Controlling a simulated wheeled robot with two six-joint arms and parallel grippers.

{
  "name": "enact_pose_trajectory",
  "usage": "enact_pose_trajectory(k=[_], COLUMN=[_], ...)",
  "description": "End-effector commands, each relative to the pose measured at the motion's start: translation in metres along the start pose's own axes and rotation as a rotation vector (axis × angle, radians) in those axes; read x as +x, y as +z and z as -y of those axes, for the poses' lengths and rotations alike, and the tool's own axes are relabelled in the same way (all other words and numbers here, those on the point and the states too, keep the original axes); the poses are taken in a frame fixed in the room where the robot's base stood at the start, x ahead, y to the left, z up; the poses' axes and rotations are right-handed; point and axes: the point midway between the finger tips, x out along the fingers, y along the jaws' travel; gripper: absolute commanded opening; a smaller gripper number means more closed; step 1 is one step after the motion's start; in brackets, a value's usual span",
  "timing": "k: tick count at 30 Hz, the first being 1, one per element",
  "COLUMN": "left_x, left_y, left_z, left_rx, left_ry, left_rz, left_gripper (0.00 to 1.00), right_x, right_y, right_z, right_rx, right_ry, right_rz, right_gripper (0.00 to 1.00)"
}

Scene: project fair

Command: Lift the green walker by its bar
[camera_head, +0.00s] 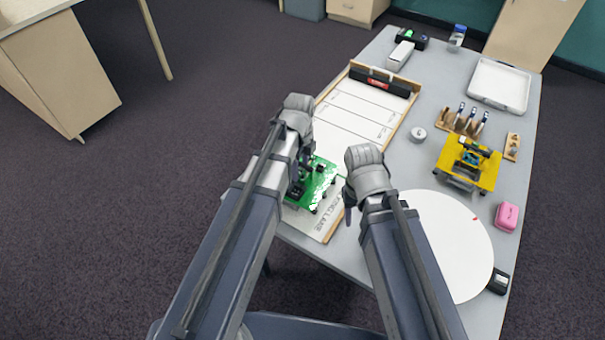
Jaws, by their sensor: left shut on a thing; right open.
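The green walker (322,188) is a small green board with dark legs and parts on top. It is at the near end of the white lane board (358,112). My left gripper (304,166) is at the walker's left side and shut on its bar; the arm hides the bar and part of the walker. I cannot tell whether the walker's feet touch the board. My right gripper (348,200) is open and empty, just right of the walker and apart from it.
A yellow walker (480,170) stands at the right, near a rack of tools (463,122). A white round disc (443,240) lies near the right arm. A pink block (507,216), a white tray (499,86) and a small round weight (418,134) are also on the grey table (440,90).

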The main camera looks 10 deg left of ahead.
Motion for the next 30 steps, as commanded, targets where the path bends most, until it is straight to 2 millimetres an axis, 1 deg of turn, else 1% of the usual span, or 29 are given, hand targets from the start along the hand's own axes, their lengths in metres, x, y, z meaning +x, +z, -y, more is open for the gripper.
enact_pose_trajectory(k=[11,16,20,23,30], left_x=[-0.001,-0.01,-0.023,-0.036,-0.074], left_y=[0.0,0.0,0.0,0.0,0.0], left_z=[0.0,0.0,0.0,0.0,0.0], left_rx=[0.0,0.0,0.0,0.0,0.0], left_ry=[0.0,0.0,0.0,0.0,0.0], left_rz=[0.0,0.0,0.0,0.0,0.0], left_gripper=[0.0,0.0,0.0,0.0,0.0], right_x=[-0.001,-0.01,-0.023,-0.036,-0.074], right_y=[0.0,0.001,0.001,0.002,0.004], right_z=[0.0,-0.001,-0.002,-0.004,-0.007], right_rx=[0.0,0.0,0.0,0.0,0.0], right_ry=[0.0,0.0,0.0,0.0,0.0], right_rz=[0.0,0.0,0.0,0.0,0.0], right_gripper=[0.5,0.5,0.5,0.5,0.5])
